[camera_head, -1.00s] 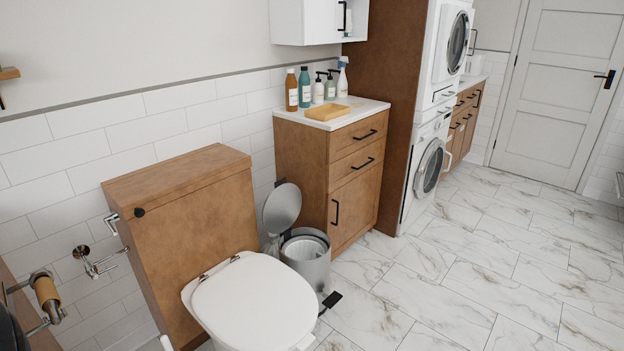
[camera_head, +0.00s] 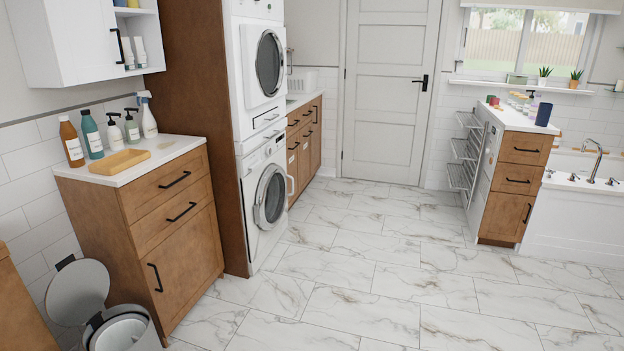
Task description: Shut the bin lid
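The grey metal pedal bin (camera_head: 125,330) stands on the floor at the lower left, cut off by the bottom edge of the view. Its round lid (camera_head: 77,291) is open and tilted up on the left, leaning back toward the wall. A white inner bucket shows inside the bin. The bin's pedal is out of view. Neither of my grippers is in view.
A wooden cabinet (camera_head: 160,245) with black handles stands just right of the bin, with bottles and a tray on top. A washer (camera_head: 268,200) stands beyond it. The marble floor (camera_head: 330,270) is clear in the middle. A wooden cabinet (camera_head: 517,185) and a bathtub stand at the right.

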